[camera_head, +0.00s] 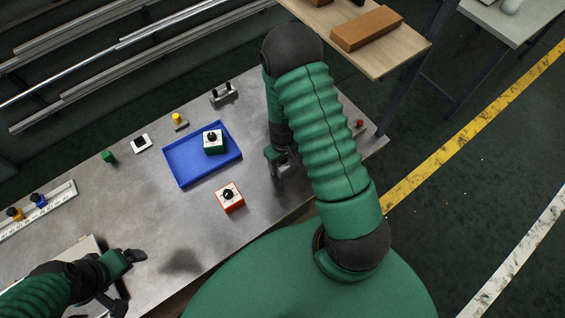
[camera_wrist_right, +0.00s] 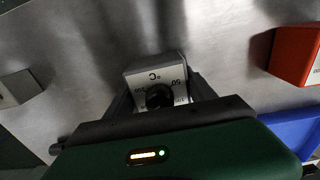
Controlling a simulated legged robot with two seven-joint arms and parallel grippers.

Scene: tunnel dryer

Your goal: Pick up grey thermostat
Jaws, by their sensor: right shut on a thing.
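The grey thermostat (camera_wrist_right: 155,72), a small box with a white dial face and a black knob, sits between the fingers of my right gripper (camera_wrist_right: 160,97) in the right wrist view. The gripper is shut on it. I cannot tell whether it touches the table. In the head view my right gripper (camera_head: 288,165) is right of the blue tray, and my arm hides most of the thermostat. My left gripper (camera_head: 131,280) is at the lower left over the table, with its fingers apart and nothing seen between them.
On the metal table (camera_head: 150,215), a blue tray (camera_head: 181,178) holds a green thermostat (camera_head: 213,147). A red thermostat (camera_head: 229,202) stands in front of it. Several switches and buttons line the back, including a yellow button (camera_head: 178,119). A wooden table (camera_head: 400,55) with a brown block (camera_head: 366,28) stands behind.

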